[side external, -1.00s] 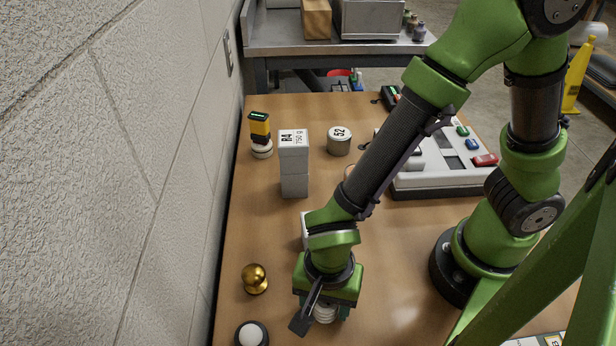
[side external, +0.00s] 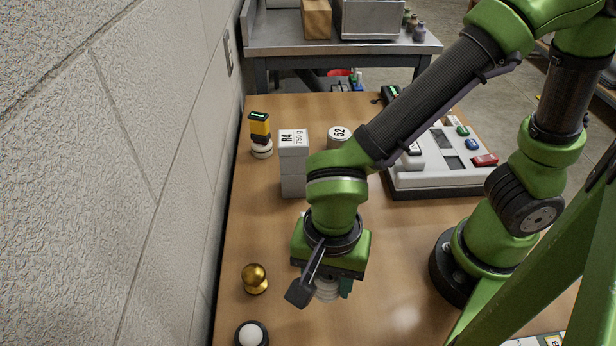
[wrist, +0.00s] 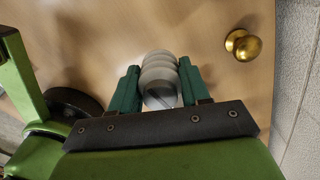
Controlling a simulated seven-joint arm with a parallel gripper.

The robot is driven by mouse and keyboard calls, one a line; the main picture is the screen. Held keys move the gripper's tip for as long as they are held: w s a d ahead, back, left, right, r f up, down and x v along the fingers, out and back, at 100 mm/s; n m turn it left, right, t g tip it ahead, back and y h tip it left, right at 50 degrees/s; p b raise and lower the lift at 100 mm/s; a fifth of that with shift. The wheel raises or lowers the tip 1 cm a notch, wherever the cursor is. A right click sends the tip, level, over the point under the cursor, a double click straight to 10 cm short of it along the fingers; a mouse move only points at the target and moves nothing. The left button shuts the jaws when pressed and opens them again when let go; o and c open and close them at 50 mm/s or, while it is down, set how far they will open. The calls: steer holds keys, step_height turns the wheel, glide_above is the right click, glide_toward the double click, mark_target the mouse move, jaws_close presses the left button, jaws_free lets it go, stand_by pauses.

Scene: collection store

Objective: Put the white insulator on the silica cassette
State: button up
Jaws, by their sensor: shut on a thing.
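The white insulator (wrist: 159,70), a ribbed stack of pale discs, is held between the green fingers of my gripper (wrist: 157,78) in the wrist view. In the side view the insulator (side external: 327,290) shows below my gripper (side external: 330,285), partly hidden by it, and appears to be off the table. A tall pale block (side external: 293,165) marked "R4 750 g" stands upright behind my gripper, apart from it. It may be the silica cassette, but I cannot read that name on it.
A brass knob (side external: 255,279) and a dark disc with a white ball (side external: 251,334) are at the front left. Behind stand a yellow-and-black stack (side external: 260,135), a round tin (side external: 338,137) marked 52 and a white device (side external: 440,165). A wall runs along the left.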

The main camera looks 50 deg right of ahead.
steer(key=w+d+r+m, duration=0.3)
steer(key=w+d+m, duration=0.3)
steer(key=w+d, duration=0.65)
steer(key=d+m, duration=0.1)
steer(key=d, duration=0.4)
steer(key=w+d+m, duration=0.1)
steer(key=d+m, duration=0.1)
steer(key=d, duration=0.3)
steer(key=d+f+m, duration=0.1)
steer(key=d, duration=0.4)
steer(key=shift+w+d+m, duration=0.35)
steer(key=shift+d+m, duration=0.05)
steer(key=shift+f, duration=2.45)
steer(key=shift+f, duration=0.1)
steer(key=o, duration=1.1)
